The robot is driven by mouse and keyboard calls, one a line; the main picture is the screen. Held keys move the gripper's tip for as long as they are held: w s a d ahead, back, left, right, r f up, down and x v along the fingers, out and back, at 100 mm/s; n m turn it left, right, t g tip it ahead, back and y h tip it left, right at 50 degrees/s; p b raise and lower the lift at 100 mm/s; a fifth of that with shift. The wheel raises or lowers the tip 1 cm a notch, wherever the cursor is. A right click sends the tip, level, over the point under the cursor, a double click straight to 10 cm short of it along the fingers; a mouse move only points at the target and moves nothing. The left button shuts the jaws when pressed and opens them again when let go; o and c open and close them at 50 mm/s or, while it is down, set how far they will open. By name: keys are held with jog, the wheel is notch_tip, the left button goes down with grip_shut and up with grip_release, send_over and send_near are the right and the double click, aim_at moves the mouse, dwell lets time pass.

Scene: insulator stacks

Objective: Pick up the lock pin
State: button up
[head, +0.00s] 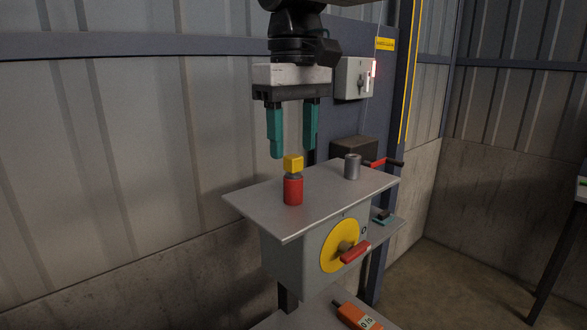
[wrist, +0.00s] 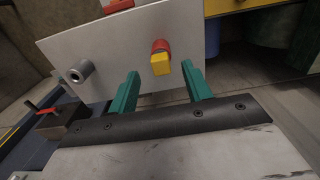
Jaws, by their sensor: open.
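What looks like the lock pin is a yellow block (head: 293,163) on a short grey neck above a red cylinder (head: 293,191). It stands upright on the grey metal plate (head: 330,205), towards its left side. My gripper (head: 293,152) is open and empty, with its two teal fingers pointing down just above the yellow block. In the wrist view my gripper (wrist: 162,75) has the yellow block (wrist: 162,67) showing between its fingertips and slightly beyond them. Neither finger visibly touches it. Whether the red part is a separate holder cannot be told.
A hollow grey cylinder (head: 352,166) stands on the plate's right part. A red-handled lever (head: 383,162) and a dark box (head: 354,149) are behind it. Below the plate is a yellow dial (head: 340,245) with a red handle. An orange device (head: 357,316) lies lower down.

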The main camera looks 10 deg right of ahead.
aim_at(293, 156)
notch_tip(293, 156, down, 3)
jog(key=shift+s+f, duration=0.1)
jog(key=shift+f, duration=0.1)
grip_shut()
jog(key=shift+r, duration=0.1)
notch_tip(293, 156, up, 16)
dwell(1.8)
